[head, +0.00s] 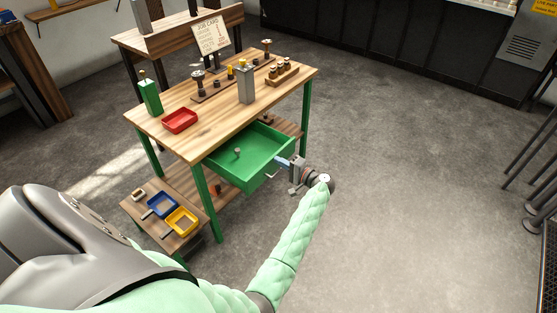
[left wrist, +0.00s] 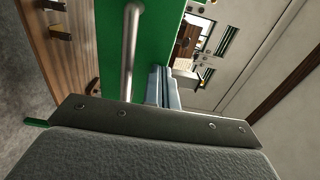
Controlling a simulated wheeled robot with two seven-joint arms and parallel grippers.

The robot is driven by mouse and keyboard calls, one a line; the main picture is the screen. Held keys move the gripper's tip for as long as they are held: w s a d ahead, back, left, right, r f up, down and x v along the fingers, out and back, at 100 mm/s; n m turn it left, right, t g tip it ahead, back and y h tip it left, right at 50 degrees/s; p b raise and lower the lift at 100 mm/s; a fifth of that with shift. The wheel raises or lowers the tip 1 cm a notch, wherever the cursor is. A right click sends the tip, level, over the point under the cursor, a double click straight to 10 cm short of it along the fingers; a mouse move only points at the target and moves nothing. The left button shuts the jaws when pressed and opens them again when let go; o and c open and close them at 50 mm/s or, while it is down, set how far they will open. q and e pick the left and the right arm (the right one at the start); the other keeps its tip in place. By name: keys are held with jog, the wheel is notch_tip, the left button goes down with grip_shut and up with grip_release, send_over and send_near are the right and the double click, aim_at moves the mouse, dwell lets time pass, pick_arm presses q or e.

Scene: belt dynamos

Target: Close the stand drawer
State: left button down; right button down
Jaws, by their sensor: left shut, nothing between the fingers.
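The green stand drawer (head: 262,142) is pulled out from under the wooden top of the stand (head: 205,135). A small grey part (head: 237,152) is inside it. The drawer's pale handle (head: 271,174) is on its front, and the bar also shows upright in the left wrist view (left wrist: 131,50). My left gripper (head: 283,162) is at the drawer's front, to the right of the handle. Its fingers (left wrist: 162,85) are shut and empty, pointing at the green front beside the handle. Whether they touch the front I cannot tell. My right gripper is out of view.
On the stand top are a red tray (head: 180,121), a green box (head: 150,96), a grey block (head: 246,84) and a job card (head: 210,36). Blue (head: 161,206) and yellow (head: 182,222) trays sit on the low shelf.

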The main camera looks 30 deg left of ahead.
aim_at(246, 153)
pick_arm(q)
jog(key=shift+a, duration=0.1)
dwell(0.3)
